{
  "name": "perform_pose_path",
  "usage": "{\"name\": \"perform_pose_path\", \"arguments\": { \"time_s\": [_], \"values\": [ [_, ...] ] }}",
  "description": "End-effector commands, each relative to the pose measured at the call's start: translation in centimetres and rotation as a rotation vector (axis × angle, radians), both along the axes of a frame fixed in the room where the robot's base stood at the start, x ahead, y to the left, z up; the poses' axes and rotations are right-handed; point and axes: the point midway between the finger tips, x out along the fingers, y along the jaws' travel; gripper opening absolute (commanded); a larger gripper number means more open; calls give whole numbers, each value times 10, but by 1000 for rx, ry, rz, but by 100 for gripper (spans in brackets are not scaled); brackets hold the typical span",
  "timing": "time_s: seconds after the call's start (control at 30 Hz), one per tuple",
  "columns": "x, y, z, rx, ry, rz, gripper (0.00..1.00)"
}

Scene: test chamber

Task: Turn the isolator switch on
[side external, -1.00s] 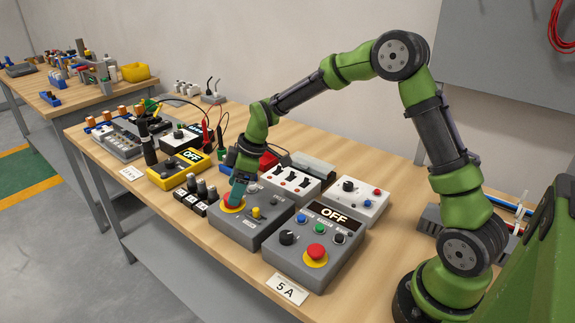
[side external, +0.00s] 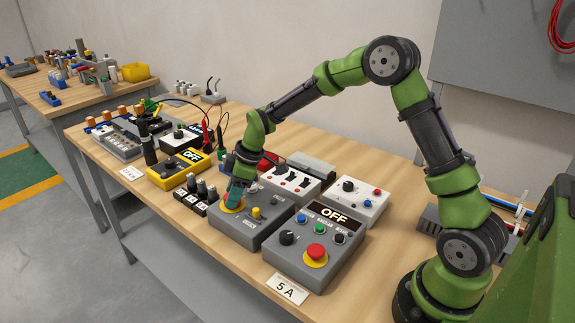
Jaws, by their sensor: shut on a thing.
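A smaller yellow knob (side external: 256,212) stands on the same box, to the right of my gripper.
In front is a grey box with an OFF display (side external: 334,217), coloured buttons and a red mushroom button (side external: 316,252). A yellow box (side external: 170,181) with an OFF sign stands left, behind small black switches (side external: 201,190). White switch boxes (side external: 290,181) stand close behind my gripper.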

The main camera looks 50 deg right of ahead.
Motion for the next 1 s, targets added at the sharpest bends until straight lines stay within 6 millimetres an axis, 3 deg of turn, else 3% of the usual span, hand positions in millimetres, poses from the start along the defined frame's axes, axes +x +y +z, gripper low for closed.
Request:
{"name": "perform_pose_path", "arguments": {
  "time_s": [0.37,1.0],
  "values": [
    [-1,1,1,-1,0,-129,15],
    [-2,6,1,-3,-3,-709,15]
  ]
}}
